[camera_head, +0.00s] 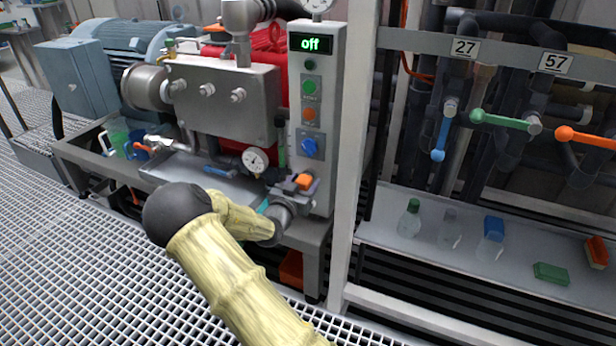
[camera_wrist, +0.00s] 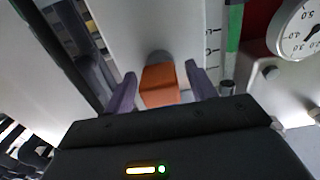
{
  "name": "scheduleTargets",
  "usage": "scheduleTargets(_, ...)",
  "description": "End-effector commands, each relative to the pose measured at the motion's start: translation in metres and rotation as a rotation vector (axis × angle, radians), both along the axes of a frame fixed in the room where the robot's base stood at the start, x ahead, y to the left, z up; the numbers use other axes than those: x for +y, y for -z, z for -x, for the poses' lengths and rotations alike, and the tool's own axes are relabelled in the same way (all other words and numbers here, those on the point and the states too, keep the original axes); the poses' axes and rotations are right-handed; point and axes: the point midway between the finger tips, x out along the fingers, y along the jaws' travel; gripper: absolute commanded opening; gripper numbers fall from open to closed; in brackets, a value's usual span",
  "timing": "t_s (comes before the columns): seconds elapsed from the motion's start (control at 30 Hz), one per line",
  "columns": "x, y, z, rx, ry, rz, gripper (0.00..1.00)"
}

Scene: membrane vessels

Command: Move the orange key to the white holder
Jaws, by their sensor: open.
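The orange key (camera_head: 304,181) is at the lower front of the light grey control panel (camera_head: 318,130). In the wrist view the key (camera_wrist: 159,86) shows as an orange block in front of a dark grey round part on a pale surface. My gripper (camera_wrist: 160,76) is open, with one purple finger on each side of the key and a visible gap on both sides. In the head view my gripper (camera_head: 302,184) is at the panel's lower part, and my wrist partly hides that area. I cannot clearly pick out a white holder in either view.
A pressure gauge (camera_head: 255,160) and a green-marked column (camera_head: 281,140) stand just left of the panel. A pale upright post (camera_head: 356,150) is to the right. The panel display reads "off".

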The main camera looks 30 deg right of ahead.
Motion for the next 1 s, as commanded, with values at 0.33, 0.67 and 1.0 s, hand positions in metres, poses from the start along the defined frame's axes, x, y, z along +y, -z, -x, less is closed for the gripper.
scheduleTargets(0.33, 0.0002, 0.0003, -0.0001, 0.0, 0.0, 0.0, 0.56)
scheduleTargets(0.67, -0.0001, 0.0002, -0.0001, 0.0, 0.0, 0.0, 0.56)
scheduleTargets(1.0, 0.0001, 0.0003, -0.0001, 0.0, 0.0, 0.0, 0.07)
